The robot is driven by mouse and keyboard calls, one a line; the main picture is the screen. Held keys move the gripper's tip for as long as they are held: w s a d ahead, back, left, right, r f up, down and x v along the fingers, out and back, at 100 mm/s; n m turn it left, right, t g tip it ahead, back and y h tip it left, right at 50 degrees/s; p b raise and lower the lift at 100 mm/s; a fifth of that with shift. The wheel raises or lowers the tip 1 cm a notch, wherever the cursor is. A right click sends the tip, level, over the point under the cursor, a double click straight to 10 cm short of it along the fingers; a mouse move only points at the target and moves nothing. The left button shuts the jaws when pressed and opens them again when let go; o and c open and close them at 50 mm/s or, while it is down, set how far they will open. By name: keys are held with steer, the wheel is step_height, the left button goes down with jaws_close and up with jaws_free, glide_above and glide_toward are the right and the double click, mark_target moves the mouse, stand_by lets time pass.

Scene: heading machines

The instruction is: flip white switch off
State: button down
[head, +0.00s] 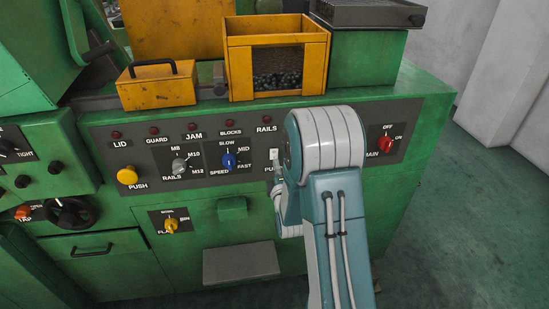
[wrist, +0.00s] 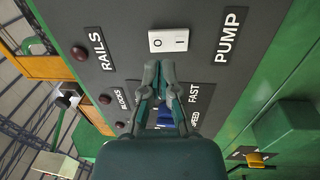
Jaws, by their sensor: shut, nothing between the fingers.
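The white rocker switch (wrist: 169,40), marked O and I, sits on the grey panel beside the PUMP label (wrist: 228,35) in the wrist view. I cannot tell which side is pressed in. My gripper (wrist: 159,66) is shut and empty, with its fingertips just below the switch in the picture, close to its O half; I cannot tell whether they touch it. In the head view the switch (head: 274,154) shows as a small white patch left of my arm, which hides part of the PUMP label.
A blue speed knob (head: 229,160), a grey rails knob (head: 179,165) and a yellow push button (head: 128,176) lie left of the switch. A red main knob (head: 386,144) is to the right. A yellow bin (head: 238,75) stands above the panel.

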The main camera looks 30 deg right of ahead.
mark_target(273, 152)
steer(key=shift+x, duration=1.85)
steer(key=shift+w+r, duration=0.1)
steer(key=shift+w, duration=0.1)
steer(key=shift+s, duration=0.1)
